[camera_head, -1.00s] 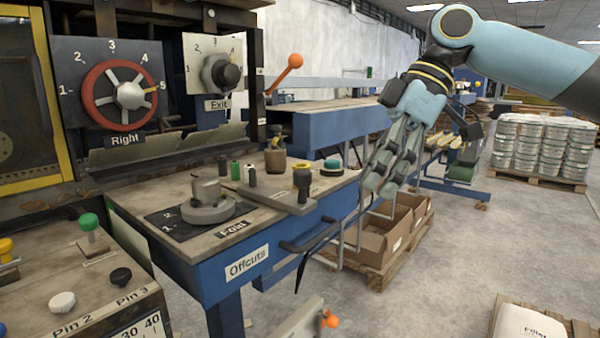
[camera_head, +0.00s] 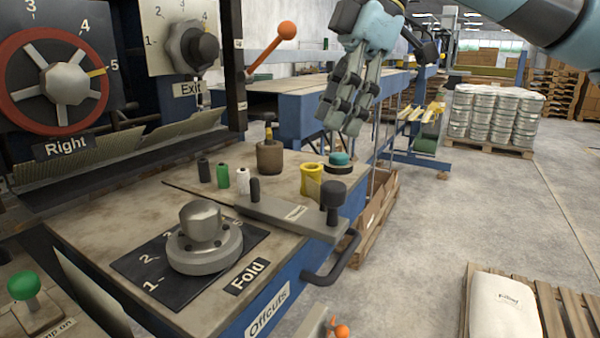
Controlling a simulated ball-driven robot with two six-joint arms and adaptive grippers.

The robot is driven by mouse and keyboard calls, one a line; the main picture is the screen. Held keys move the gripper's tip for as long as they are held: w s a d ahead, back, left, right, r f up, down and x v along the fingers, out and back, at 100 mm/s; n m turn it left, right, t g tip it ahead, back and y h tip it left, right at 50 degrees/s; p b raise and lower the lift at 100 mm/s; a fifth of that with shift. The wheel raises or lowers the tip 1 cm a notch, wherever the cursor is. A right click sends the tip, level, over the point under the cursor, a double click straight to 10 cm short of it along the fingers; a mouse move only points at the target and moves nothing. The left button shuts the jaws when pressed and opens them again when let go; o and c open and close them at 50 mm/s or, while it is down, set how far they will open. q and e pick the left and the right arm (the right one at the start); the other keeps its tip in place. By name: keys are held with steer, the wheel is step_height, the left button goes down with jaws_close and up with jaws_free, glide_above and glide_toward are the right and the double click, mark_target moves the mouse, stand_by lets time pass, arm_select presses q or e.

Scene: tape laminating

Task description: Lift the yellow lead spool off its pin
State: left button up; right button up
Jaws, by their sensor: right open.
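The yellow lead spool (camera_head: 311,181) stands upright on the worktop, behind the right part of a grey bar. A pin inside it cannot be made out. My right gripper (camera_head: 341,124) hangs above and a little to the right of the spool in the picture, fingers pointing down. It is open, with nothing between its fingers, and apart from the spool. My left gripper is not in view.
The grey bar (camera_head: 285,216) carries two dark upright knobs. Green (camera_head: 223,176), white (camera_head: 243,181) and black (camera_head: 204,170) spools stand left of the yellow one. A brown pot (camera_head: 270,158) and a teal-topped item (camera_head: 339,161) stand close by. The fold dial (camera_head: 204,247) is in front.

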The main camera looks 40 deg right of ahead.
mark_target(312, 167)
steer(key=shift+s+x, duration=0.2)
steer(key=shift+x, duration=1)
steer(key=shift+w+a+f, duration=0.15)
steer(key=shift+w+f, duration=0.05)
steer(key=shift+f, duration=0.2)
steer(key=x, duration=0.4)
steer(key=shift+w+f, duration=0.25)
steer(key=shift+w+a+f, duration=0.1)
steer(key=shift+a+f, duration=0.05)
steer(key=shift+f, duration=0.25)
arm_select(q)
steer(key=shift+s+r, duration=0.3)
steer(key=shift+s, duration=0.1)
arm_select(e)
steer(key=shift+c, duration=1.1)
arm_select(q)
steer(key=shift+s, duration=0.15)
arm_select(e)
steer(key=c, duration=0.7)
